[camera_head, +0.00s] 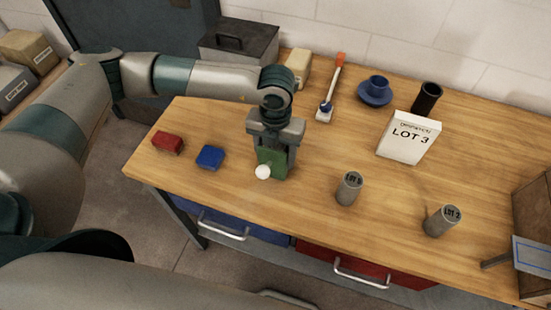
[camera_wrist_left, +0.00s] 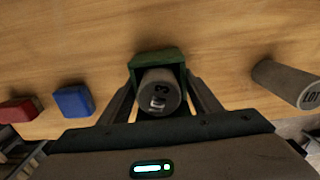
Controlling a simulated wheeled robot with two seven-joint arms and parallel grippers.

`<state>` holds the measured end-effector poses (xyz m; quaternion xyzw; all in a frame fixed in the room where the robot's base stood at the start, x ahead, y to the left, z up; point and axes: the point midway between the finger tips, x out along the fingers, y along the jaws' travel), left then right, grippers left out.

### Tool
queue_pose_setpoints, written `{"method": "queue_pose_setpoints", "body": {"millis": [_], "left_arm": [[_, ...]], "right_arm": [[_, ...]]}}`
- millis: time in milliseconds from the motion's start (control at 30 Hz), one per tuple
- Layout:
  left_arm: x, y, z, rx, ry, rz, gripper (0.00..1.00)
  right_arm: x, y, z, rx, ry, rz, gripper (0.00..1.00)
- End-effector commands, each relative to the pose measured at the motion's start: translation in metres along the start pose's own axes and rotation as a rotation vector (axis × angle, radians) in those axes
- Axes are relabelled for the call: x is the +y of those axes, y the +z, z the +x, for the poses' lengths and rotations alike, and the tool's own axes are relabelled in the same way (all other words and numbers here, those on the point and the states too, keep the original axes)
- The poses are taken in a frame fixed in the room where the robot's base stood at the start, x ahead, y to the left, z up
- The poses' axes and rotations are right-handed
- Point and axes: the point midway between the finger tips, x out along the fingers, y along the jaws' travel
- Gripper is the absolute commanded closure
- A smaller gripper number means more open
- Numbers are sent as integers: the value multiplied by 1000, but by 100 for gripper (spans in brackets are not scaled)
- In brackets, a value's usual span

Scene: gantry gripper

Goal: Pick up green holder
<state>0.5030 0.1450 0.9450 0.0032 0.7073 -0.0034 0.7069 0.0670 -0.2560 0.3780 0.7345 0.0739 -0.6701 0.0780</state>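The green holder (camera_head: 273,160) is near the front edge of the wooden table, between the fingers of my left gripper (camera_head: 274,158). In the left wrist view the holder (camera_wrist_left: 158,58) is an open green box, and a grey cylinder marked LOT 3 (camera_wrist_left: 160,92) stands in or just in front of it. The fingers of my left gripper (camera_wrist_left: 160,95) lie against both sides of the holder. A white round face (camera_head: 263,172) shows at the holder's front. I cannot tell whether the holder touches the table. My right gripper is not in view.
A red block (camera_head: 168,143) and a blue block (camera_head: 210,157) lie left of the holder. Two grey cylinders (camera_head: 349,188) (camera_head: 442,221) stand to the right.

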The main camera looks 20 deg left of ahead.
Motion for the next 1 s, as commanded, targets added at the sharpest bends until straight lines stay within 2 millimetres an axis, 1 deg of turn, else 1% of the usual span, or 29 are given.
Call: {"method": "queue_pose_setpoints", "body": {"millis": [33, 67, 100, 367, 567, 733, 933, 967, 1000], "left_arm": [[0, 0, 0, 0, 0, 0, 55], [0, 0, 0, 0, 0, 0, 62], [0, 0, 0, 0, 0, 0, 72], [0, 1, -1, -2, -1, 0, 72], [-1, 1, -6, -4, -2, 0, 72], [-1, 1, -18, -4, -2, 1, 72], [-1, 1, -38, -5, -2, 1, 72], [-1, 2, -41, -5, -2, 1, 72], [-6, 5, -43, -5, -1, 1, 72]], "right_arm": [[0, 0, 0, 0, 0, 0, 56], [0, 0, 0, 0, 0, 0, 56], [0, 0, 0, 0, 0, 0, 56], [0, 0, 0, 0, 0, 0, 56], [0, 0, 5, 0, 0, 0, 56], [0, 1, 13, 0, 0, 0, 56], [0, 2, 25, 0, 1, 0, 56], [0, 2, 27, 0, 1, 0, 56], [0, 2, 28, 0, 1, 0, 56]]}}
